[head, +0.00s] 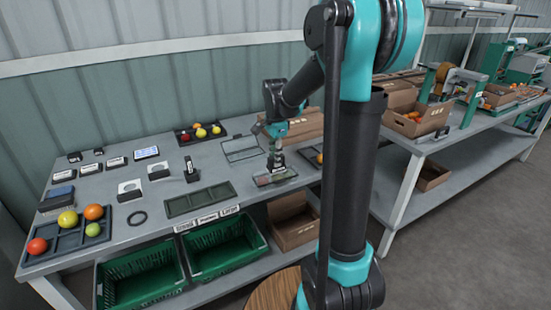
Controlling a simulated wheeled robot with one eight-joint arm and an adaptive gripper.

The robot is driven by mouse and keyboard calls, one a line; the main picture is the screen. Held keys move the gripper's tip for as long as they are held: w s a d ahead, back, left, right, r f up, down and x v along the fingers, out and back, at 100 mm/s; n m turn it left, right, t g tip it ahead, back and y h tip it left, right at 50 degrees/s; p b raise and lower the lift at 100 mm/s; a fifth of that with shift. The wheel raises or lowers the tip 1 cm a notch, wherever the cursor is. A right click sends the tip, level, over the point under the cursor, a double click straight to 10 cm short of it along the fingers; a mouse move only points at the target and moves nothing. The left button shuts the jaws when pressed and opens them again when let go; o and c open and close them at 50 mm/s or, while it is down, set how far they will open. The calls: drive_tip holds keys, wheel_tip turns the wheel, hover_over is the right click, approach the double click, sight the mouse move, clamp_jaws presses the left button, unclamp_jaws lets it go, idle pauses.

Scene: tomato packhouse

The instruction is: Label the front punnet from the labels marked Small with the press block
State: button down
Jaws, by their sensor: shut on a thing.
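My gripper (275,149) points down over the table and is shut on a small block, taken to be the press block (276,163), whose shape is mostly hidden by the fingers.
An empty wire-like frame (240,148) lies behind the punnet. A dark green tray (201,199) and an upright dark block (191,170) are left of it. Trays of tomatoes (67,238) stand at the left and back. Green crates (140,277) sit below; cardboard boxes (417,121) are at right.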

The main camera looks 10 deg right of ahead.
drive_tip(key=shift+f, duration=0.6)
idle(1.3)
drive_tip(key=shift+r, duration=3)
